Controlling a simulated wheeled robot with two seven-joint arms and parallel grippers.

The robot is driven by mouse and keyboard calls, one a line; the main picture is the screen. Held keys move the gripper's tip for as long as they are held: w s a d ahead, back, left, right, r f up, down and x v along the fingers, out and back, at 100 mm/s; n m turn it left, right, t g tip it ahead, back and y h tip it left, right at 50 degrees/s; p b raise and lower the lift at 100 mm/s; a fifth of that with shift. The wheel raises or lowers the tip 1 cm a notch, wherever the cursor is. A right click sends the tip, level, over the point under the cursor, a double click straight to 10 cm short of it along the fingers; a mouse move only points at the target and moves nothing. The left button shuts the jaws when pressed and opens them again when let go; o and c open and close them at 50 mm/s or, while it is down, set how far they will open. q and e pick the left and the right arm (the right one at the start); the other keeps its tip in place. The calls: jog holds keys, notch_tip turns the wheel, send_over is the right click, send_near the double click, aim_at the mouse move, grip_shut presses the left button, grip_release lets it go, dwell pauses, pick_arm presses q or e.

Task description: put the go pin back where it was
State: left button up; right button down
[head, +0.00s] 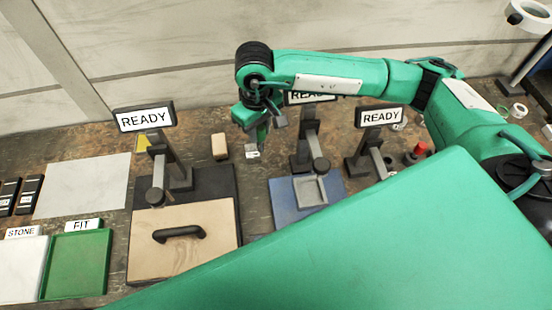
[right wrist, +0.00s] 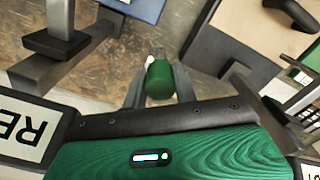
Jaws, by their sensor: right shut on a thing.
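My right gripper (head: 254,146) is above the bench, between the left and middle READY stands. In the right wrist view its two fingers (right wrist: 160,92) are shut on a green, rounded cylinder, which looks like the go pin (right wrist: 160,80). A small white part shows beside the pin's far end. In the head view a small white tag hangs at the fingertips, and the pin is mostly hidden there. A red-topped pin (head: 420,150) stands at the right on a dark base. My left gripper is not in view.
Stands with READY signs (head: 146,117) rise on both sides of the gripper. A board with a black handle (head: 180,233), a blue plate (head: 284,205) and a tan block (head: 220,146) are nearby. A green FIT tray (head: 75,290) and a white STONE tray (head: 22,290) lie left.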

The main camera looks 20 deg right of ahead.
aim_at(261, 148)
jog(key=f+p, duration=0.1)
jog(key=f, duration=0.1)
jog(key=f+p, duration=0.1)
jog(key=f, duration=0.1)
jog(key=f+p, duration=0.1)
jog(key=f, duration=0.2)
jog(key=shift+s+p, duration=0.3)
jog(key=f+p, duration=0.2)
jog(key=f, duration=0.4)
jog(key=f+p, duration=0.2)
jog(key=f, duration=0.4)
jog(key=shift+w+f, duration=0.2)
jog(key=shift+f, duration=0.05)
jog(key=shift+f, duration=0.25)
jog(key=c, duration=1.1)
grip_release()
jog(key=shift+r, duration=0.1)
